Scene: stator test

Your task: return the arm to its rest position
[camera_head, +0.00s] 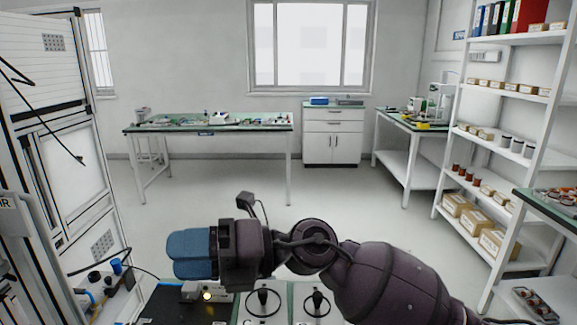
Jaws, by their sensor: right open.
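My right arm (395,285) comes in from the lower right and reaches left across the lower middle of the head view. Its gripper (182,256) points left, with blue fingers over the near work surface. The gripper is open, and I see nothing held in it. The fingers overlap in this view, so the gap between them is hard to see. My left gripper is not in view.
Below the arm are a black mat (165,305), a small device with a lit yellow lamp (207,296), and two round fixtures (263,302). A tall cabinet (60,130) stands left, shelves (480,205) right. Open floor (230,210) lies beyond.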

